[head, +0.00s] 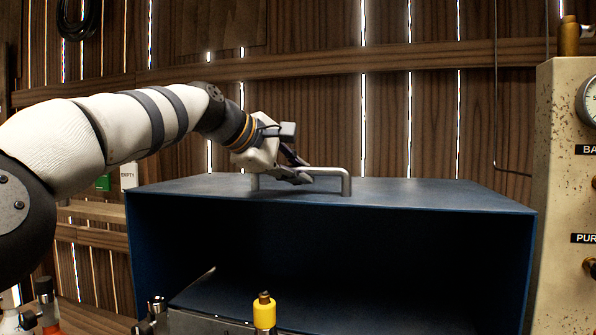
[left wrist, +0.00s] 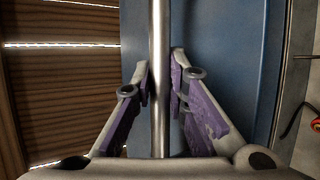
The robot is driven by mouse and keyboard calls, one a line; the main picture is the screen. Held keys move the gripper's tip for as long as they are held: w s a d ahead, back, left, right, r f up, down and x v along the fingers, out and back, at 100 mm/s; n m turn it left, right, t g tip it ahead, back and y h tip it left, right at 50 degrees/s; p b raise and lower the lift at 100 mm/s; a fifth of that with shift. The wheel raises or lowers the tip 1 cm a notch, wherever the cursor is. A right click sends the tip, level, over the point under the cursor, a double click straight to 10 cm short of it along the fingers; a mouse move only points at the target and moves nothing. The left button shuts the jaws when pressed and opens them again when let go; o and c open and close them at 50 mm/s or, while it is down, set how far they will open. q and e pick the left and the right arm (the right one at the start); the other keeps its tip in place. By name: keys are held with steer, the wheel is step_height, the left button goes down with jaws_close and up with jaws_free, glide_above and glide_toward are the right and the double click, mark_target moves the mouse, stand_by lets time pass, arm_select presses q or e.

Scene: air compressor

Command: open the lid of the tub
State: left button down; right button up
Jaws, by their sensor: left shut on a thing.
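The tub (head: 131,255) is a large blue box shape in the middle of the head view, with a dark hollow facing me. Its flat blue lid (head: 430,192) lies across the top and looks level. A grey metal bar handle (head: 325,171) stands on the lid. My left gripper (head: 296,175) is at the left part of the handle, shut on it. In the left wrist view the handle (left wrist: 159,50) runs between the two purple-padded fingers (left wrist: 160,85), with the blue lid (left wrist: 220,50) behind. My right gripper is in neither view.
A cream panel (head: 560,130) with a gauge (head: 590,100) and labels stands close to the right of the tub. A yellow-capped fitting (head: 264,311) and metal parts are low in front. A wooden plank wall (head: 310,110) is behind. Space above the lid looks free.

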arm_select(q)
steer(key=shift+f, duration=0.15)
steer(key=c, duration=1.6)
jaws_free()
steer(key=shift+o, duration=0.2)
steer(key=shift+s+a+r, duration=0.3)
steer(key=shift+a+r, duration=0.1)
steer(key=v, duration=1.1)
steer(key=shift+f, duration=0.15)
